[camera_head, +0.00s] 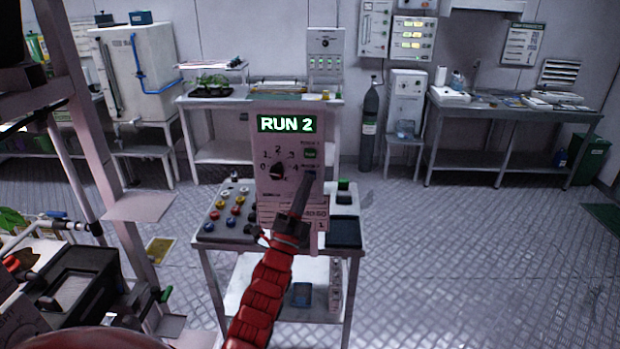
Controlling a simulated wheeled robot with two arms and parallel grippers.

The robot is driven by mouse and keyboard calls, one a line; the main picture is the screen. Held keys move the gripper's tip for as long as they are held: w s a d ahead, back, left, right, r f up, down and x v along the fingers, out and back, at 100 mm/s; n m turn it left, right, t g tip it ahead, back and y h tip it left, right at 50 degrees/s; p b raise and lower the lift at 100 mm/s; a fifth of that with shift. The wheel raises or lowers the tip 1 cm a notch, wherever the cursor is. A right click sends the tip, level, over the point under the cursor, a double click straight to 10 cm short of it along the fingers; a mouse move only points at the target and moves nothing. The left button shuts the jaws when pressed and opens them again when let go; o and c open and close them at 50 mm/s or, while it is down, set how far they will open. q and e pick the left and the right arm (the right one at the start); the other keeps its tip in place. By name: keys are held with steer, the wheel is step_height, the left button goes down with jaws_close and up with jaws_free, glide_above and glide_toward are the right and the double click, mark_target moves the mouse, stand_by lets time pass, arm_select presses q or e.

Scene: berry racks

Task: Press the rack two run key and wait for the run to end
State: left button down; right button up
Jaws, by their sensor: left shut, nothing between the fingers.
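A pale upright control panel (263,190) stands on a small metal cart in the middle of the head view. Its display (287,124) reads RUN 2 in lit letters on green. A dark dial knob (277,171) sits below, with numbers around it. A green key (310,154) is at the panel's right side, with small labels too blurred to read. My left gripper (304,182) is shut and empty, its tips at the panel just below the green key. A lower key there is mostly hidden behind the tips; I cannot tell whether they touch it. My right gripper is not in view.
The cart (214,262) carries a tray of coloured knobs (226,214) left of the panel and dark boxes right of it. A rack frame (92,150) stands at the left. Benches line the back wall. The floor at right is free.

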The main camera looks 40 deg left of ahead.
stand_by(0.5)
arm_select(q)
steer(key=shift+s+d, duration=0.4)
steer(key=shift+s, duration=0.3)
steer(key=s+d, duration=0.1)
steer(key=s, duration=0.2)
steer(key=s+d, duration=0.1)
steer(key=shift+s+d+p, duration=0.15)
steer(key=shift+d+p, duration=0.2)
stand_by(0.6)
